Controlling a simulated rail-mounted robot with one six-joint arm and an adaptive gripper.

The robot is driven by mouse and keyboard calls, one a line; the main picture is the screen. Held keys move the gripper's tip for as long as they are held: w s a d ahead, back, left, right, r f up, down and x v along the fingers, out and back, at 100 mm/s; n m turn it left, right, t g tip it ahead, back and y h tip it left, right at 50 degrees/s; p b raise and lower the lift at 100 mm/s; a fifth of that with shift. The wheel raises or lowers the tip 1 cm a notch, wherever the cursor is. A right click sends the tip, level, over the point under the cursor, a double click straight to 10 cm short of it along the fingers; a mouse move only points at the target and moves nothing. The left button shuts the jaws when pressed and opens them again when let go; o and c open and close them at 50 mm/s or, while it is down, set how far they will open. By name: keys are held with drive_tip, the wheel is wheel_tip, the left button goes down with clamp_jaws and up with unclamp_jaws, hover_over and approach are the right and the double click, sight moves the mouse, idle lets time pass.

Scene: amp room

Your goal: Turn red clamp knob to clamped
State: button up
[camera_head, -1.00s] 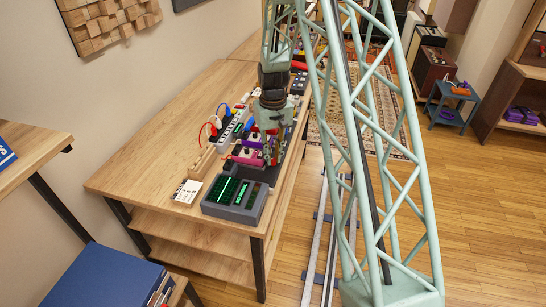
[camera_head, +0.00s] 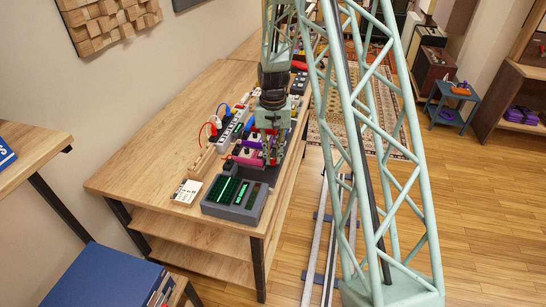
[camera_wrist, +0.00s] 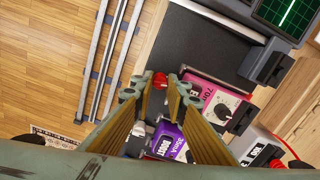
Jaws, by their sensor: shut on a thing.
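The red clamp knob (camera_wrist: 160,79) shows in the wrist view as a small round red piece between my fingertips, over the edge of a dark board (camera_wrist: 205,45). My gripper (camera_wrist: 157,86) is shut on it, one finger on each side. In the head view my gripper (camera_head: 271,152) points down at the right edge of the wooden bench, beside the pedals. The knob cannot be made out clearly there, and its turn angle cannot be told.
A pink pedal (camera_wrist: 220,106) and a purple pedal (camera_wrist: 171,141) sit close to my fingers. A grey device with green displays (camera_head: 235,198) stands at the bench's near end, with a small white box (camera_head: 186,192) beside it. The bench's left side (camera_head: 160,150) is clear.

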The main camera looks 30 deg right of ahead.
sight(273, 159)
drive_tip(key=o, duration=0.9)
drive_tip(key=shift+r, duration=4.05)
